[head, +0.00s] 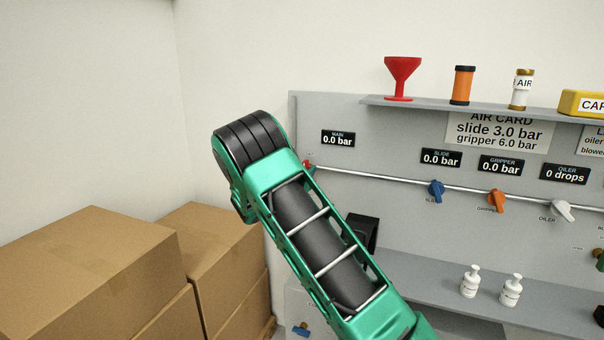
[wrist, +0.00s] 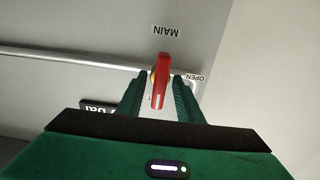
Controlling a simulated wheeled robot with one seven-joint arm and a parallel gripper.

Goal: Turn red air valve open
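The red air valve's handle (wrist: 160,85) shows in the wrist view, pointing roughly crosswise to the thin pipe it sits on. My gripper (wrist: 160,78) has one finger on each side of the handle. A gap shows at the left finger; the right finger is very close, and I cannot tell whether it touches. In the head view only a small red part of the valve (head: 309,164) shows beside my green arm, and my gripper is hidden.
The pipe (head: 385,176) runs right along the grey panel to blue (head: 436,190), orange (head: 497,201) and white (head: 563,210) valves. The main gauge (head: 338,139) reads 0.0 bar. A shelf (head: 440,107) juts out above. Cardboard boxes (head: 85,270) stand at the left.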

